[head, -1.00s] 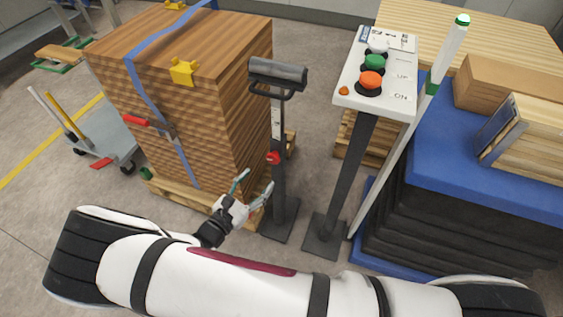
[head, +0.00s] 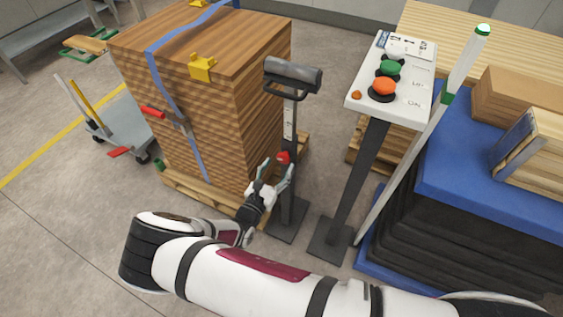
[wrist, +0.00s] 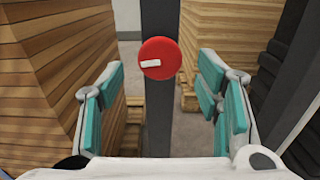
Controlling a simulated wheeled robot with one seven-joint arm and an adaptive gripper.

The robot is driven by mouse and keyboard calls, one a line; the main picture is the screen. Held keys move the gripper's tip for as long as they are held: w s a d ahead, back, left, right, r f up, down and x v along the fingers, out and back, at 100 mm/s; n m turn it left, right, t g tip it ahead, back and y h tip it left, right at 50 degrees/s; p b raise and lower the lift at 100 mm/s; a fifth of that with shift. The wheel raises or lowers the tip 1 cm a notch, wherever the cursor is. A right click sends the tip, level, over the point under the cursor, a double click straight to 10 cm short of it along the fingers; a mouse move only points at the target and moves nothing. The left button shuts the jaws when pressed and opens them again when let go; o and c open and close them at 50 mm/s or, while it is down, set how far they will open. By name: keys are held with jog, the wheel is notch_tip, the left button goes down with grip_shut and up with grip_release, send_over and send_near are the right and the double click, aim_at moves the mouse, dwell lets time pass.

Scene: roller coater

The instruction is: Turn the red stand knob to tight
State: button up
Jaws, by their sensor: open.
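The red stand knob (wrist: 158,58) is a round disc with a white mark, fixed on the dark upright post of the roller stand (head: 289,130). In the wrist view it is face-on, a little above the centre between my fingers, and its white mark lies nearly level with a slight tilt. The knob also shows in the head view (head: 282,157), just above my fingertips. My gripper (head: 277,170) is open, with teal-padded fingers spread to either side of the post. In the wrist view my gripper (wrist: 163,90) holds nothing, and I see no contact with the knob.
A strapped timber stack (head: 210,90) on a pallet stands left of the stand. A button pedestal (head: 410,85) stands to the right, with a white-and-green pole (head: 405,165) beside it. A blue-topped stack (head: 460,190) is further right.

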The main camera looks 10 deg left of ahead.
aim_at(283, 160)
jog(key=shift+x, duration=1.55)
jog(key=c, duration=1.2)
jog(key=shift+o, duration=0.2)
